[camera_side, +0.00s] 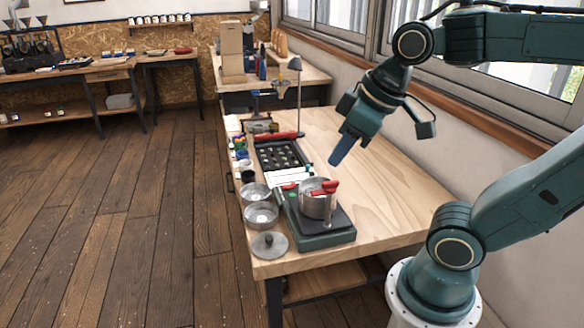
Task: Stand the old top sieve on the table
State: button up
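A round metal sieve or stack of sieves (315,207) stands on a dark green machine (322,240) near the table's front. Red clamp handles (326,187) show at its top. Two more round metal sieves (255,192) (261,217) stand on the table (385,205) to its left. A round grey lid with a knob (268,246) lies in front of them at the table's edge. I cannot tell which sieve is the old top one. My gripper (341,154) hangs above the table, behind and right of the machine, clear of every sieve. Its blue fingers overlap in this view, so their opening is hidden.
A black tray with small items (280,155), a white strip (290,176) and small jars (239,143) lie behind the sieves. A lamp (298,98) rises at the back. The table's right half is bare, beside the window wall.

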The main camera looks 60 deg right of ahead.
jog(key=s, duration=0.1)
jog(key=s+f+m, duration=0.1)
jog(key=s, duration=0.1)
jog(key=shift+s+a+f+m, duration=0.2)
jog(key=shift+a+m, duration=0.1)
jog(key=shift+a, duration=0.05)
